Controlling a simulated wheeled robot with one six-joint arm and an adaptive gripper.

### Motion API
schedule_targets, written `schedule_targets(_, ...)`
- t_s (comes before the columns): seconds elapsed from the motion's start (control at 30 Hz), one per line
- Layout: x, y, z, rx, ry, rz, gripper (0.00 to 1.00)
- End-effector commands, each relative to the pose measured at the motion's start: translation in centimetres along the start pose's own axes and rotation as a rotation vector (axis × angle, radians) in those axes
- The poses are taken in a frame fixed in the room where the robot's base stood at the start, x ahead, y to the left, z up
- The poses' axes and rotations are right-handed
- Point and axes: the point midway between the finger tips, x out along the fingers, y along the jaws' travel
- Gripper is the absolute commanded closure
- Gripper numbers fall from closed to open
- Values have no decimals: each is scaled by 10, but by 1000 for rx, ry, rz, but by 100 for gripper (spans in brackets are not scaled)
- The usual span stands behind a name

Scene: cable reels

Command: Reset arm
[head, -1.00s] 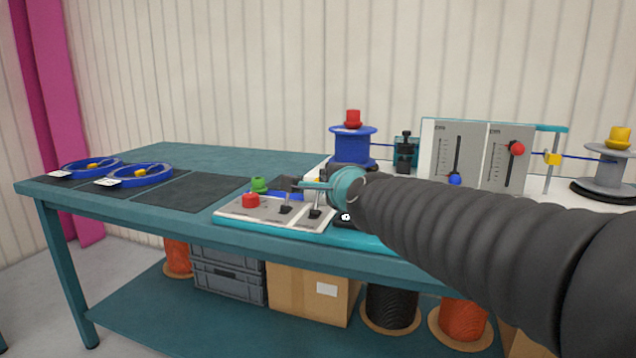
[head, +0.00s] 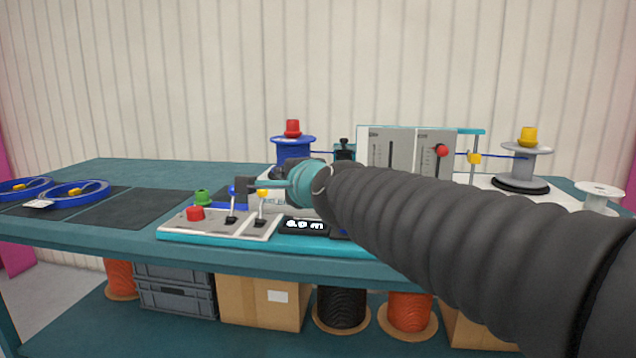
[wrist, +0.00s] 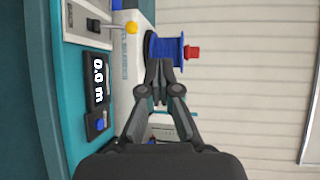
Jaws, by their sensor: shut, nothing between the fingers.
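My gripper (wrist: 160,80) is shut and empty in the wrist view, its fingertips together in front of the blue reel (wrist: 166,50) with the red cap (wrist: 192,52). I cannot tell how far apart they are. In the head view my ribbed dark arm (head: 450,225) reaches in from the right over the bench, its teal end joint (head: 310,186) in front of the machine. The fingers are not clear there. The arm hides part of the machine's front and measuring panel.
The control box has a red button (head: 195,213), a green button (head: 202,197) and levers; its display (head: 305,225) reads 0.0 m. A grey reel (head: 522,165) stands right. Blue rings (head: 78,194) lie on dark mats at left. Crates and reels fill the lower shelf.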

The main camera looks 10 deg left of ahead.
Motion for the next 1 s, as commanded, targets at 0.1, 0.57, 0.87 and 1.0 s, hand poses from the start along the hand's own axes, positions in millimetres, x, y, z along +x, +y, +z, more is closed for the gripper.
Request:
schedule_targets(0.1,0,20,8,-157,-44,71,100)
schedule_targets(0.57,-157,243,-52,-1078,-419,708,100)
schedule_targets(0.87,-301,323,-117,-1194,-435,1017,100)
schedule_targets(1.0,-329,326,-132,-1160,-329,1042,100)
